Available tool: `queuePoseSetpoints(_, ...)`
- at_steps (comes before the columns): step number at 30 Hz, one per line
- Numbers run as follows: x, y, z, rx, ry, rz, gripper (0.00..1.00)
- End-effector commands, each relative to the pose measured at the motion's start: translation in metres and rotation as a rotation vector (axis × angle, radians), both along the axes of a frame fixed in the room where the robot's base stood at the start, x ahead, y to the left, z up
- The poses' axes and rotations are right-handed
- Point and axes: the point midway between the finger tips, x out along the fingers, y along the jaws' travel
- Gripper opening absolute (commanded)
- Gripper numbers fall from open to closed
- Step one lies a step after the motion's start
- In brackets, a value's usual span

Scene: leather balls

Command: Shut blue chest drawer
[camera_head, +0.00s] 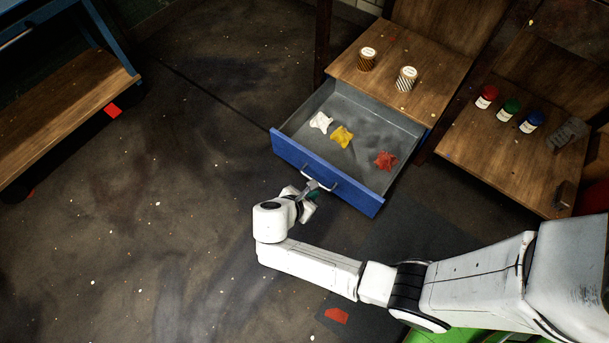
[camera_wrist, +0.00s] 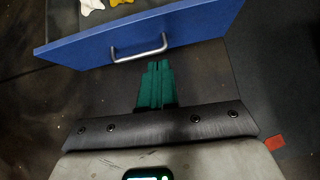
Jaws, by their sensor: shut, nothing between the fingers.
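The blue chest drawer (camera_head: 325,172) stands pulled out below a wooden top, its grey inside open to view. White, yellow and red crumpled pieces lie in it. Its blue front carries a metal handle (camera_head: 322,180), which also shows in the wrist view (camera_wrist: 138,48). My gripper (camera_head: 313,193) is at the drawer front, close to the handle. In the wrist view its green fingers (camera_wrist: 157,66) are together, with nothing between them, and point at the front just below the handle. I cannot tell whether they touch it.
Two striped jars (camera_head: 367,59) stand on the wooden top (camera_head: 425,50) above the drawer. Red, green and blue bottles (camera_head: 508,109) stand on a wooden surface at the right. A blue-framed wooden bench (camera_head: 70,105) is at the far left.

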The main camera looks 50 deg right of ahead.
Motion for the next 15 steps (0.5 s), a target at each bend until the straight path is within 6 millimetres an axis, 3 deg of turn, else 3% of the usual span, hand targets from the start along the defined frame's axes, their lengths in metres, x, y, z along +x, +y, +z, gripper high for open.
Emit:
queuePoseSetpoints(7, 0.004, -0.009, -0.016, -0.025, 0.033, 0.043, 0.00)
queuePoseSetpoints(15, 0.005, -0.046, -0.052, -0.023, 0.032, 0.039, 0.00)
